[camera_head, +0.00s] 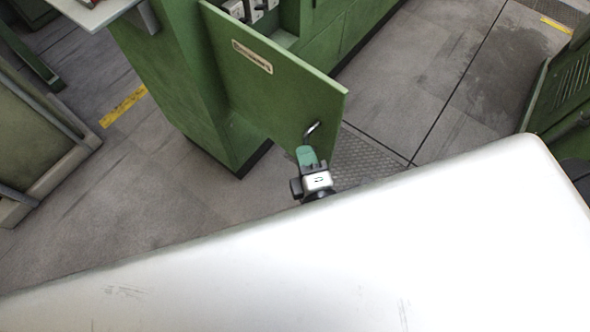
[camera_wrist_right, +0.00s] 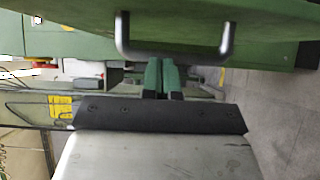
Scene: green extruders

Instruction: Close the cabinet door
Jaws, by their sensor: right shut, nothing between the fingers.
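The green cabinet door (camera_head: 268,75) stands open, swung out from the green cabinet (camera_head: 165,90). It has a small label near its top and a metal handle (camera_head: 312,130) near its free edge. My right gripper (camera_head: 306,155) is shut and empty, close to the handle. In the right wrist view, the shut green fingers of my right gripper (camera_wrist_right: 163,76) point toward the dark handle (camera_wrist_right: 175,54) on the door's underside as pictured (camera_wrist_right: 275,20). I cannot tell whether the fingertips touch it. My left gripper is not in view.
A large white surface, probably my own arm, covers the lower part of the head view. Grey floor (camera_head: 170,200) lies open left of the cabinet. Green machines stand at the far left (camera_head: 40,130) and right (camera_head: 570,95). A white-topped table (camera_head: 98,12) is at upper left.

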